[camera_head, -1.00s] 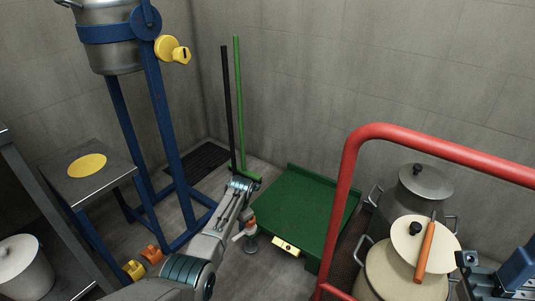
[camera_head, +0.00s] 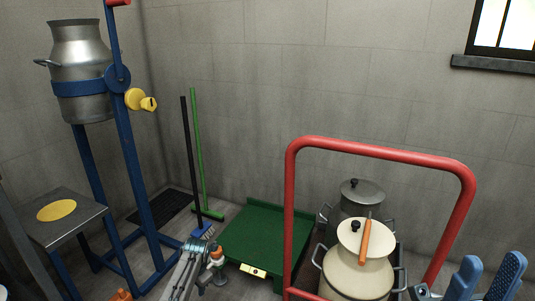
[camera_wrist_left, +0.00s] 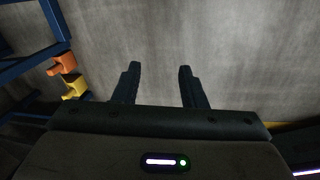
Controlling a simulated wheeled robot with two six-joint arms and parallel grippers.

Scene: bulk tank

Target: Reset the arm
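My left arm (camera_head: 185,276) comes in at the bottom of the head view, in front of the broom and the green platform. I cannot clearly make out its fingers there. In the left wrist view my left gripper (camera_wrist_left: 157,85) has its two dark fingers apart, with nothing between them and bare grey floor beyond. My right gripper (camera_head: 488,278) is at the bottom right corner of the head view. Its two blue fingers stand apart and empty, to the right of the cream can (camera_head: 357,278).
A red rail (camera_head: 380,147) stands around the cream can and a grey can (camera_head: 352,198). A blue stand (camera_head: 128,160) holds a metal can (camera_head: 80,55). A green platform (camera_head: 265,225) and a broom (camera_head: 190,150) are by the wall. Orange and yellow parts (camera_wrist_left: 68,75) lie left of the left gripper.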

